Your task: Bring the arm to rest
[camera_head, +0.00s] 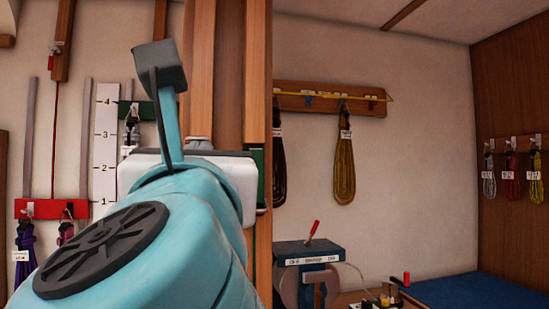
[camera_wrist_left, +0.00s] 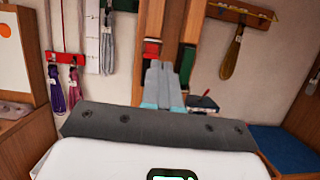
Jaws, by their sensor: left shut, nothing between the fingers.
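My left arm (camera_head: 140,240) is teal and fills the lower left of the head view. My left gripper (camera_head: 160,68) points upward there, with teal fingers ending in grey tips. In the left wrist view my left gripper (camera_wrist_left: 162,82) shows its two grey fingertips side by side. It is shut with nothing between the fingers. It appears in front of the wooden posts, and I see no contact. My right gripper is in neither view.
Coiled lines hang from a wooden rack (camera_head: 330,98), a red rack (camera_head: 50,209) and hooks on the right wall. A dark blue box (camera_head: 309,252) with a red-handled lever stands at lower middle. A blue surface (camera_head: 478,291) lies lower right.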

